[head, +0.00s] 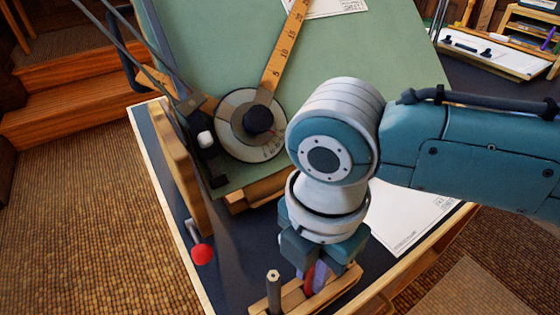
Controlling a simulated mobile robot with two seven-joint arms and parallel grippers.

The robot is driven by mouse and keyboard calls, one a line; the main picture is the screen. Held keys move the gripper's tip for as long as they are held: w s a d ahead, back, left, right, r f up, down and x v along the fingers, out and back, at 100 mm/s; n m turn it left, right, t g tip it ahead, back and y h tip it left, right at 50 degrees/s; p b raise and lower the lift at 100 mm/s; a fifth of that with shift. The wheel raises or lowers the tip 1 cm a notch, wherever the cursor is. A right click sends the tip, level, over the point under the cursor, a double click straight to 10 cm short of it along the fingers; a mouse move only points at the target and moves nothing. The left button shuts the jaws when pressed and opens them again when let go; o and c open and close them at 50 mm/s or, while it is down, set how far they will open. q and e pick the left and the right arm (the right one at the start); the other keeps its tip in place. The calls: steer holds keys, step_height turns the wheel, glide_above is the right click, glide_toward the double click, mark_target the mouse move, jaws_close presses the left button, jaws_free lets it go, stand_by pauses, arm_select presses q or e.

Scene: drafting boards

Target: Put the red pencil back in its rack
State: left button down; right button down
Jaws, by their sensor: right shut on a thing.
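My right gripper (318,265) points down over the small wooden rack (347,281) at the front edge of the desk. It is shut on the red pencil (308,279), of which only a short red piece shows below the gripper. A purple piece (321,279) shows right beside the red one. The gripper and wrist hide the rest of the pencil, and I cannot tell whether its lower end is in a hole. A dark grey, hexagonal-ended pencil (273,288) stands upright at the rack's left end. My left gripper is out of view.
A green drafting board (215,45) with a round protractor head (238,138) and wooden ruler (283,48) stands behind. A lever with a red knob (202,254) is left of the rack. A paper sheet (405,215) lies at right. A white tray (490,55) is at the back right.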

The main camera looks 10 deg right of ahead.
steer(key=shift+f+b, duration=0.3)
steer(key=shift+f, duration=0.15)
stand_by(0.6)
steer(key=c, duration=0.8)
jaws_free()
steer(key=shift+o, duration=0.2)
step_height(320, 180, up, 9)
steer(key=shift+p, duration=1.25)
steer(key=shift+r, duration=0.5)
